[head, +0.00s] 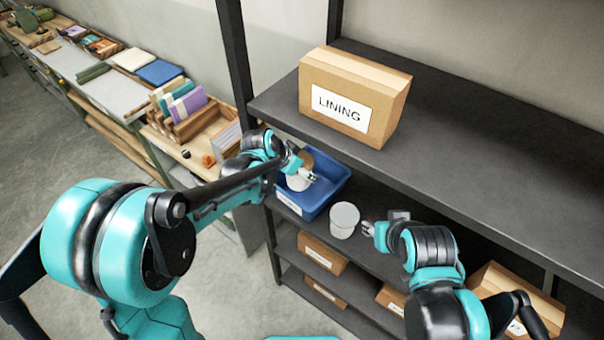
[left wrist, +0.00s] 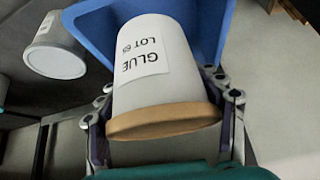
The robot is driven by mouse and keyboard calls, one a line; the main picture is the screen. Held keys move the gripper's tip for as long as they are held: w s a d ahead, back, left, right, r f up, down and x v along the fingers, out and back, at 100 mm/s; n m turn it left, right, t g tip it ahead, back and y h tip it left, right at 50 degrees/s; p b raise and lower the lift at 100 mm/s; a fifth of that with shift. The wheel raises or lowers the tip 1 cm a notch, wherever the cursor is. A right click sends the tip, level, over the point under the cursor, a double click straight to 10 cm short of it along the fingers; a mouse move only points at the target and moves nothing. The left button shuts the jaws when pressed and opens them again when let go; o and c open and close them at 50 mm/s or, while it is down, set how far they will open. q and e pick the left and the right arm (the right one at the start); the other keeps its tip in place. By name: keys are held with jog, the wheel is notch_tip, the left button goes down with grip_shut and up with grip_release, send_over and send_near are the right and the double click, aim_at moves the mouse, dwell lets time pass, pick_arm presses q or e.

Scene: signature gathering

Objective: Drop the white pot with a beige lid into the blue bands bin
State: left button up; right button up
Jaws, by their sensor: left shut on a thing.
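The white pot with a beige lid (left wrist: 155,75) fills the left wrist view, with its GLUE label upside down there. My left gripper (head: 303,170) is shut on it, one finger on each side near the lid. In the head view the pot (head: 299,183) is over the blue bin (head: 313,208), partly hidden by my gripper. I cannot tell whether it touches the bin's floor. The bin stands on the middle shelf; its front label is too small to read. My right gripper (head: 369,228) is near the other pot; its finger gap is unclear.
A white pot with a grey lid (head: 344,218) stands just right of the bin, close to my right gripper. A LINING box (head: 352,98) sits on the upper shelf (head: 440,150), above and behind the bin. Cardboard boxes (head: 322,254) fill lower shelves.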

pick_arm(q)
notch_tip(320, 180, down, 2)
jog(key=shift+w+f, duration=0.1)
jog(key=shift+f, duration=0.05)
